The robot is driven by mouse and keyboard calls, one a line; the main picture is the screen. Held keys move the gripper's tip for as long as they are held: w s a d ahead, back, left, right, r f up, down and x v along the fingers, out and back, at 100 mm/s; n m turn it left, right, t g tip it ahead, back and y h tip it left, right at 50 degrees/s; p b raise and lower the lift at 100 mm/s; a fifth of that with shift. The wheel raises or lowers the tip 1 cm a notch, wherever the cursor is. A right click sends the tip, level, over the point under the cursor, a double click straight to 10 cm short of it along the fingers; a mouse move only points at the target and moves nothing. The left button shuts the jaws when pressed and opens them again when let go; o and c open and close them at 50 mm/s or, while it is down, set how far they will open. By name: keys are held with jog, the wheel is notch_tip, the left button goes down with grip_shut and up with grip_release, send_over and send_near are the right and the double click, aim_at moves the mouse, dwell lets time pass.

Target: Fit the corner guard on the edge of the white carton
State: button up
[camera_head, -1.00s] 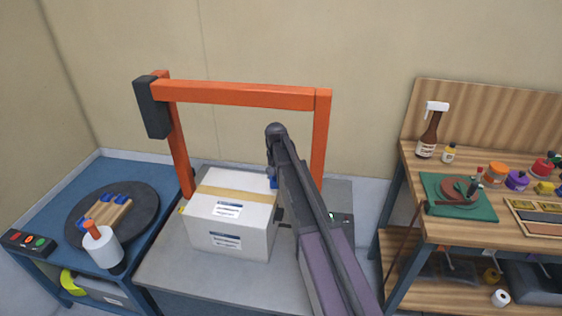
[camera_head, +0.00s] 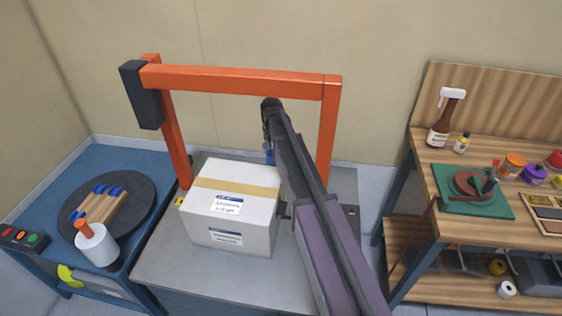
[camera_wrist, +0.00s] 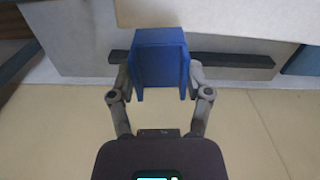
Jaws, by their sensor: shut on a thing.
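The white carton (camera_head: 232,235), with tan tape along its top and printed labels, sits upright on a grey table (camera_head: 165,262) under an orange arch. My gripper (camera_wrist: 160,88) is shut on a blue corner guard (camera_wrist: 160,58), an angled piece upright between the fingers in the wrist view. In the head view a small bit of the blue guard (camera_head: 270,157) shows beyond the carton's back right corner. My arm hides most of the gripper there. I cannot tell whether the guard touches the carton.
The orange arch (camera_head: 240,82) spans over the carton, close to my arm. At left, a dark turntable (camera_head: 137,222) holds wooden strips and blue pieces, with a white dispenser (camera_head: 97,245) nearby. A workbench (camera_head: 430,225) with bottles and a green mat stands at right.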

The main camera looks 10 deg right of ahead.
aim_at(278, 181)
jog(key=shift+s+d, duration=0.1)
jog(key=shift+s, duration=0.1)
jog(key=s+n, duration=0.2)
jog(key=n, duration=0.1)
jog(key=shift+r, duration=0.25)
jog(key=n, duration=0.1)
jog(key=s+n, duration=0.1)
jog(key=n, duration=0.1)
jog(key=s+n+p, duration=0.1)
jog(key=n, duration=0.1)
jog(key=shift+s+d+r, duration=0.1)
jog(key=shift+s+r, duration=0.15)
jog(key=s+n, duration=0.1)
jog(key=n, duration=0.1)
jog(key=s+n, duration=0.1)
jog(key=n, duration=0.1)
jog(key=shift+s+r+n, duration=0.2)
jog(key=shift+s+n, duration=0.1)
jog(key=s+n, duration=0.1)
jog(key=n, duration=0.1)
jog(key=s+n, duration=0.1)
jog(key=n, duration=0.1)
jog(key=shift+d+r+p, duration=0.1)
jog(key=shift+r+p, duration=0.05)
jog(key=shift+p, duration=0.15)
jog(key=shift+w+a+f+b, duration=0.1)
jog(key=shift+a+f+b, duration=0.05)
jog(key=shift+f+b, duration=1.55)
jog(key=shift+a+f+b, duration=0.15)
jog(key=shift+f+b, duration=1.5)
